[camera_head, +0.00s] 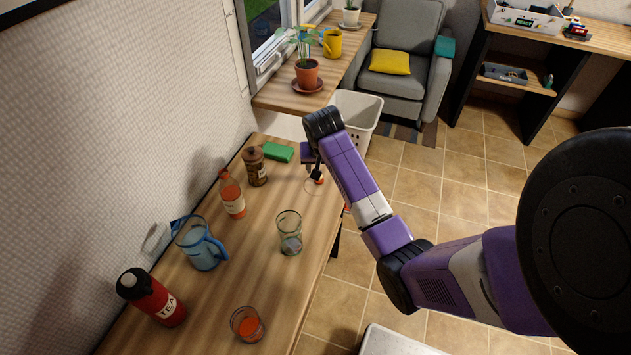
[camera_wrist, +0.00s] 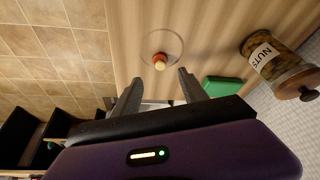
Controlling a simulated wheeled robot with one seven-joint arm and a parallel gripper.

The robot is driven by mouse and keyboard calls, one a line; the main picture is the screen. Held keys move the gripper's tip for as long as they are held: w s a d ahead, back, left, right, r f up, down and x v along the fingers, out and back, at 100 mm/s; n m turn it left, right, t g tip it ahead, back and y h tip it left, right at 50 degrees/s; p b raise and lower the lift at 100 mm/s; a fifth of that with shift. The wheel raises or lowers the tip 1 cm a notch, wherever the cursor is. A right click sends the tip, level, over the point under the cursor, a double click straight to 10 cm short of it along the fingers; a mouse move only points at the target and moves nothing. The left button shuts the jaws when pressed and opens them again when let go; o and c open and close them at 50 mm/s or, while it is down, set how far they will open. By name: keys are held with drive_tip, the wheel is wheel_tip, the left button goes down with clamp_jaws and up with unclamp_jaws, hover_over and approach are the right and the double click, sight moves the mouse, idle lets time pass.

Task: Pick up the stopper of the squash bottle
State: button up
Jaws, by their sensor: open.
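A small red stopper with a yellowish top (camera_wrist: 159,61) sits on the wooden table, inside a thin clear ring; I cannot tell whether the ring is a dish or a mark. In the head view the stopper (camera_head: 319,181) shows as a small red-orange spot just below my gripper (camera_head: 314,166), partly hidden. In the wrist view my gripper (camera_wrist: 158,80) is open and empty, its fingertips short of the stopper in the picture and spread to either side. The bottle of orange squash (camera_head: 232,196) with a white label stands upright near the wall.
A green sponge (camera_head: 278,152) and a nuts jar (camera_head: 256,168) stand left of my gripper. A glass (camera_head: 289,233), blue jug (camera_head: 201,244), red tea flask (camera_head: 151,297) and glass of orange drink (camera_head: 247,324) are nearer. The table's right edge is close.

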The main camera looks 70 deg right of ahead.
drive_tip(key=shift+a+p+x, duration=0.15)
drive_tip(key=shift+p+x, duration=0.15)
drive_tip(key=shift+x, duration=1.55)
drive_tip(key=shift+a+p+x, duration=0.1)
drive_tip(key=shift+p+x, duration=0.15)
drive_tip(key=shift+x, duration=1.65)
drive_tip(key=shift+f, duration=0.1)
clamp_jaws()
